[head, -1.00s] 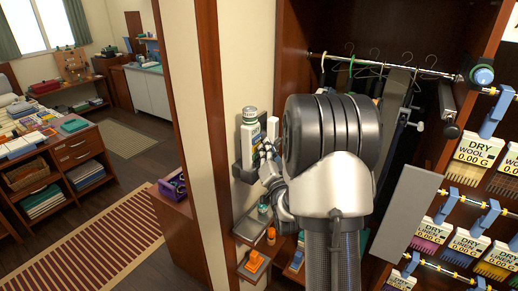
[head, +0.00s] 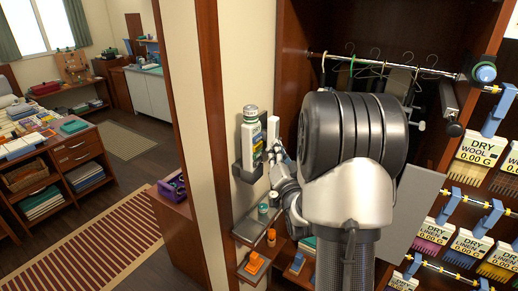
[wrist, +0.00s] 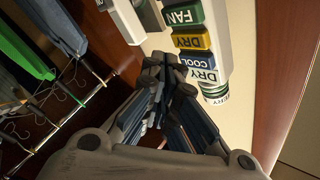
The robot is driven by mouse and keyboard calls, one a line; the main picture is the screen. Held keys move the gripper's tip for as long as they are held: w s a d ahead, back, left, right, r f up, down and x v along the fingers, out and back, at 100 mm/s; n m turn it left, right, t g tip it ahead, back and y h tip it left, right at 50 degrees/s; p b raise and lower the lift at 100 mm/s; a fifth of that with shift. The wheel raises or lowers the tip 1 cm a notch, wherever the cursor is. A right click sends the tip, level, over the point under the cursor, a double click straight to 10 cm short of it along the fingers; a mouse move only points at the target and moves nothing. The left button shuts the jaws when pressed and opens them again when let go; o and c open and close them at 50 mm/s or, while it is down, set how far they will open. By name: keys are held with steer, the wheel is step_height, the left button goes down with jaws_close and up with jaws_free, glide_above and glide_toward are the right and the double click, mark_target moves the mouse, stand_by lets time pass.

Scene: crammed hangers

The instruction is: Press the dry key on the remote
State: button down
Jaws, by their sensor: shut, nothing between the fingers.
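The remote is white and stands on the wall; it shows in the wrist view (wrist: 221,30) and in the head view (head: 248,145). In the wrist view its lettering is upside down. The yellow dry key (wrist: 191,41) lies between the green fan key (wrist: 183,15) and the blue cool key (wrist: 198,62). Another DRY label (wrist: 204,76) is beyond the cool key. My gripper (wrist: 166,68) is shut and empty, its tips left of and below the keys in the wrist view. In the head view my gripper (head: 277,153) is right of the remote. I cannot tell whether it touches.
A narrow white object (head: 273,130) stands close right of the remote. Small shelves (head: 252,238) with little items are below. A closet rail (head: 385,62) with several hangers is at the right. Racks of DRY tags and brushes (head: 478,150) are at the far right.

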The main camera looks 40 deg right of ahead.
steer(key=s, duration=0.1)
steer(key=s+d, duration=0.1)
steer(key=s+b, duration=0.1)
steer(key=shift+s+d, duration=0.25)
steer(key=shift+s, duration=0.05)
stand_by(0.6)
